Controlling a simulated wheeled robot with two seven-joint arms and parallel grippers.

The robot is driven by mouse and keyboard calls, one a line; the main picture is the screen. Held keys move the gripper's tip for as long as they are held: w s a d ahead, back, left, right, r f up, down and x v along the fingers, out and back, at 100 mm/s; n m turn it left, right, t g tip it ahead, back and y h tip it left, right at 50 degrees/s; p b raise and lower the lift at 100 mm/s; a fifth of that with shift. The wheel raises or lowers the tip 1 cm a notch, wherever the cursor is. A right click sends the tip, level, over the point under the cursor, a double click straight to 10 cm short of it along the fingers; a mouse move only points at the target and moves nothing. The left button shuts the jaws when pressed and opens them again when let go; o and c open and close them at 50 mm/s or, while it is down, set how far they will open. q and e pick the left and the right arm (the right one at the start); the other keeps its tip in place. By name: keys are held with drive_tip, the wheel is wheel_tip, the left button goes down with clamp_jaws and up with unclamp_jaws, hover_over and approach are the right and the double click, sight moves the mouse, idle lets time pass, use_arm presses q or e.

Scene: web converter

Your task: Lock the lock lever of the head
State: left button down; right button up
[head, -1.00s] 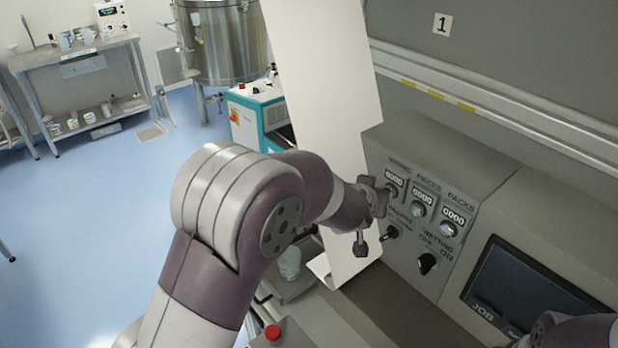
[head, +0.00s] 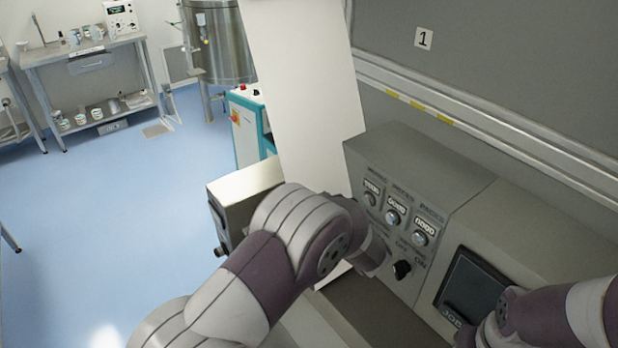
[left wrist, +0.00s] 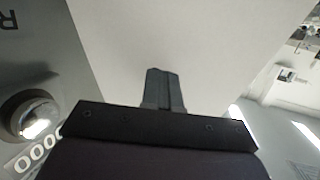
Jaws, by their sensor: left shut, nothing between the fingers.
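My left gripper (left wrist: 164,88) shows in the left wrist view, its two dark fingers shut together with nothing between them. They point at a broad pale panel that fills the middle of that view; I cannot tell the gap. In the head view my left arm (head: 300,235) reaches to this tall white panel (head: 305,90), beside the grey control console (head: 425,180), and its links hide the gripper. I cannot make out a lock lever of the head in either view. My right arm (head: 560,312) enters at the lower right; its gripper does not show.
The console carries several knobs, number counters and a dark screen (head: 472,288). A grey box (head: 240,205) stands left of the panel, partly behind my arm. A teal and white cabinet (head: 248,125) and steel tank (head: 218,45) stand behind.

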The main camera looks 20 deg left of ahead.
sight(301, 175)
use_arm(q)
drive_tip(key=p+x, duration=0.3)
drive_tip(key=x, duration=0.4)
drive_tip(key=shift+w+d+r, duration=0.1)
drive_tip(key=shift+w+d, duration=0.05)
drive_tip(key=shift+w, duration=0.1)
drive_tip(key=shift+w+a+f, duration=0.25)
drive_tip(key=shift+w+a, duration=0.05)
drive_tip(key=shift+a, duration=0.05)
use_arm(e)
wheel_tip(301, 175, up, 4)
drive_tip(key=shift+d+f, duration=0.1)
drive_tip(key=shift+d, duration=0.05)
use_arm(q)
drive_tip(key=shift+d, duration=0.1)
drive_tip(key=a+h+b, duration=0.1)
drive_tip(key=w+a+m+t+h+b, duration=0.1)
drive_tip(key=b, duration=0.1)
drive_tip(key=shift+a+f+m, duration=0.2)
drive_tip(key=shift+f+m, duration=0.05)
drive_tip(key=shift+m, duration=0.05)
drive_tip(key=shift+a+r, duration=0.15)
drive_tip(key=shift+r, duration=0.2)
drive_tip(key=shift+w, duration=0.1)
use_arm(e)
wheel_tip(301, 175, down, 3)
drive_tip(key=shift+f, duration=0.15)
